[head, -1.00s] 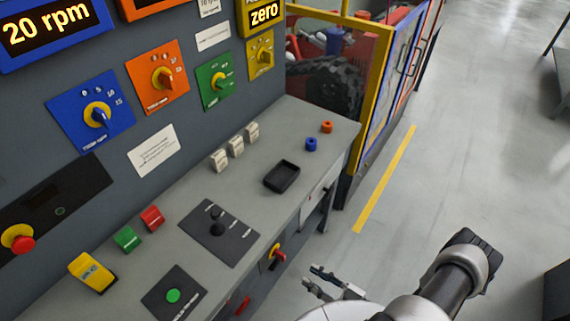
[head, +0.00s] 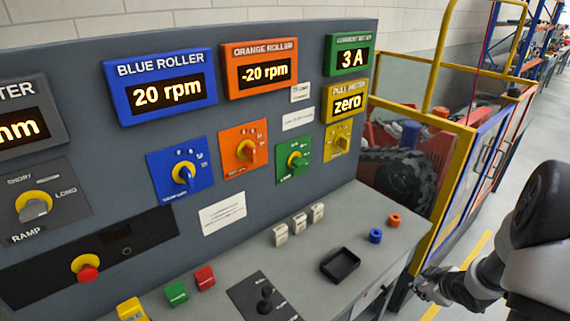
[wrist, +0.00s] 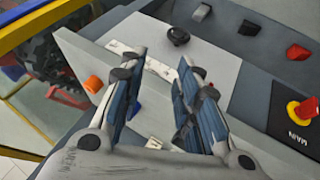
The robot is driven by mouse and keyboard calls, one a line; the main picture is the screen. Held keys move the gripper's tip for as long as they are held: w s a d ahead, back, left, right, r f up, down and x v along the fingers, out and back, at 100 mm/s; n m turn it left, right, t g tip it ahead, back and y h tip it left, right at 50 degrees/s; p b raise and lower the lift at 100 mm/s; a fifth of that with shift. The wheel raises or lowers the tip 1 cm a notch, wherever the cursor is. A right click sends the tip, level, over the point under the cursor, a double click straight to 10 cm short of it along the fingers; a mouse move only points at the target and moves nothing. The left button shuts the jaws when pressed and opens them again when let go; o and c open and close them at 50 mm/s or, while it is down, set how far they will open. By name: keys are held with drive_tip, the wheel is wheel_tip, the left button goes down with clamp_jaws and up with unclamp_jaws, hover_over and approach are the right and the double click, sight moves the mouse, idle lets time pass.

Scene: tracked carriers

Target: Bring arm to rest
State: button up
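My gripper (head: 428,284) is at the lower right of the head view, just beyond the console's right end. It is partly cut by my arm links, which fill the right edge. In the wrist view my gripper (wrist: 163,62) has its two blue-grey fingers apart, with nothing between them. An orange ring (wrist: 93,84) shows left of the fingers, and a blue piece (wrist: 136,110) shows behind them. I cannot tell the gripper's exact distance from the console.
The grey console top (head: 240,266) holds a black tray (head: 340,264), a blue ring (head: 375,236), an orange ring (head: 395,220) and several white blocks. A yellow-framed guard (head: 440,190) with a dark tyre stands behind. Open floor lies right.

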drive_tip(key=s+a+r+m+h, duration=0.1)
drive_tip(key=s+a+r, duration=0.15)
drive_tip(key=r, duration=0.45)
drive_tip(key=s+a+r+m+g+h, duration=0.1)
drive_tip(key=a+r+m, duration=0.1)
drive_tip(key=a+r, duration=0.3)
drive_tip(key=s+a+r+m+h, duration=0.1)
drive_tip(key=s+a+r, duration=0.1)
drive_tip(key=r, duration=0.6)
drive_tip(key=s+a+r+m+y, duration=0.1)
drive_tip(key=s+a+r+y, duration=0.1)
drive_tip(key=s+a, duration=0.7)
drive_tip(key=s+a+r+m+g+y, duration=0.1)
drive_tip(key=s+a+r+m+y, duration=0.1)
drive_tip(key=s+a, duration=0.6)
drive_tip(key=shift+s+a+r+g, duration=0.3)
drive_tip(key=shift+s+a+r, duration=0.05)
drive_tip(key=shift+s+r, duration=0.45)
